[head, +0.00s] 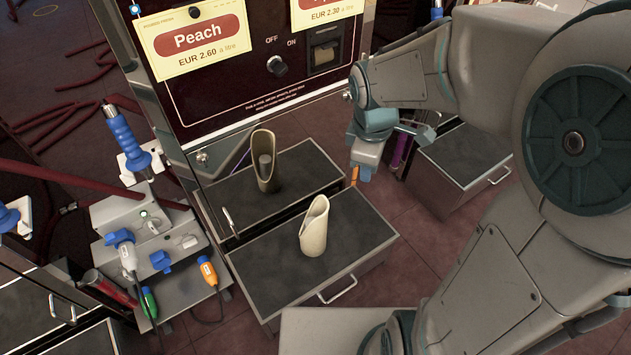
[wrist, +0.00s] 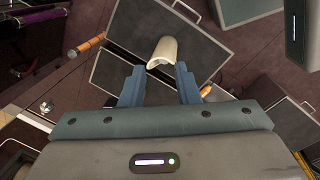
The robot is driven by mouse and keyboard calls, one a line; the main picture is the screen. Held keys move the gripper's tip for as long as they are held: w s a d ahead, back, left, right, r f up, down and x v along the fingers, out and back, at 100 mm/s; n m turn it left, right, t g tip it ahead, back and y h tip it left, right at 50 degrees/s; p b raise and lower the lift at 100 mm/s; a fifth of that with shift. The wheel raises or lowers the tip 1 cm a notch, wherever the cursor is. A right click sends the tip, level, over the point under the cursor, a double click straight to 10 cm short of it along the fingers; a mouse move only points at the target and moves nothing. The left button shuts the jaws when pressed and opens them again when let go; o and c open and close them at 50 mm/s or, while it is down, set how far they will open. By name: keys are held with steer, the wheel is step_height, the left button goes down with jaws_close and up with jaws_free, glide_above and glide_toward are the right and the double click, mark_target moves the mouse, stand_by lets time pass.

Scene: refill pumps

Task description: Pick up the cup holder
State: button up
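The cup holder (head: 314,228) is a cream, scoop-shaped sleeve with a slanted open top. It stands on the dark top of a low drawer unit (head: 340,236) in front of the pump. It also shows in the wrist view (wrist: 165,51), beyond and between my fingertips. My gripper (wrist: 158,70) is open and empty, with two blue-grey fingers apart, and does not visibly hold the cup holder. In the head view my gripper (head: 360,172) is to the right of and above the cup holder; its fingertips are partly hard to make out.
A darker holder shape (head: 265,165) behind may be a reflection in the pump front. The Peach pump (head: 240,100) stands behind. Blue, green and orange-handled nozzles (head: 208,272) and cables are at left. Another drawer unit (head: 462,150) is at right. Red floor (head: 425,235) between is clear.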

steer(key=w+a+f+n+b, duration=0.2)
steer(key=a+f+n+b, duration=0.15)
steer(key=f, duration=0.35)
steer(key=w+a+f+n+g+b, duration=0.1)
steer(key=w+a+f+n+b, duration=0.15)
steer(key=f+n, duration=0.35)
steer(key=w+a+f+n+b, duration=0.2)
steer(key=f+n+b, duration=0.15)
steer(key=f, duration=0.45)
steer(key=b, duration=0.3)
glide_toward(313, 227)
steer(key=w+d+f, duration=0.2)
steer(key=d+f, duration=0.1)
steer(key=d, duration=0.1)
step_height(313, 227, down, 6)
steer(key=b, duration=0.3)
steer(key=shift+a+m+y, duration=0.2)
steer(key=shift+m+y, duration=0.1)
steer(key=shift+y, duration=0.1)
steer(key=shift+f, duration=0.1)
jaws_close()
